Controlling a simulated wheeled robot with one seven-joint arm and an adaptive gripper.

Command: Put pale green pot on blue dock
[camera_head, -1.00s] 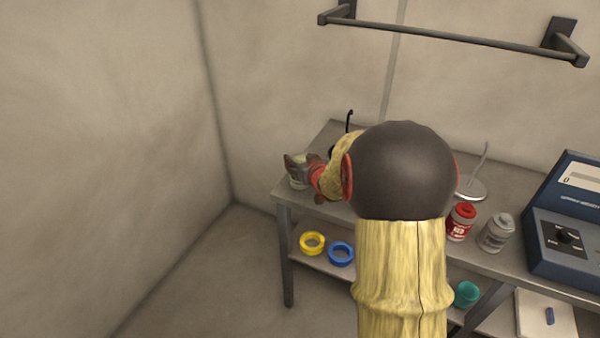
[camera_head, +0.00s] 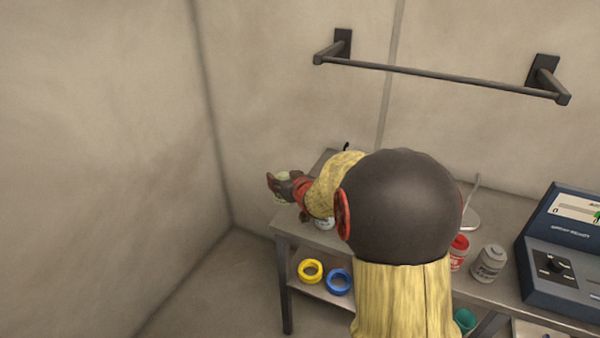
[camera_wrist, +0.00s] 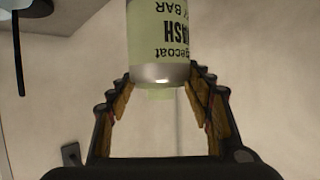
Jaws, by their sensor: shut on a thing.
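The pale green pot (camera_wrist: 158,38) is between the fingers of my gripper (camera_wrist: 160,88), its lettered label upside down in the wrist view. My gripper (camera_head: 281,187) is shut on it, above the left end of the workbench in the head view, where only a little of the pot shows. The blue dock (camera_head: 339,281) appears as a blue ring on the lower shelf, right of a yellow ring, apart from the pot.
The yellow ring (camera_head: 311,271) is on the lower shelf. A whitish container (camera_head: 324,224) is partly hidden under my arm on the bench (camera_head: 300,236). A red pot (camera_head: 459,250), a grey pot (camera_head: 490,263) and a blue device (camera_head: 565,250) stand right. A wall rail (camera_head: 440,78) runs above.

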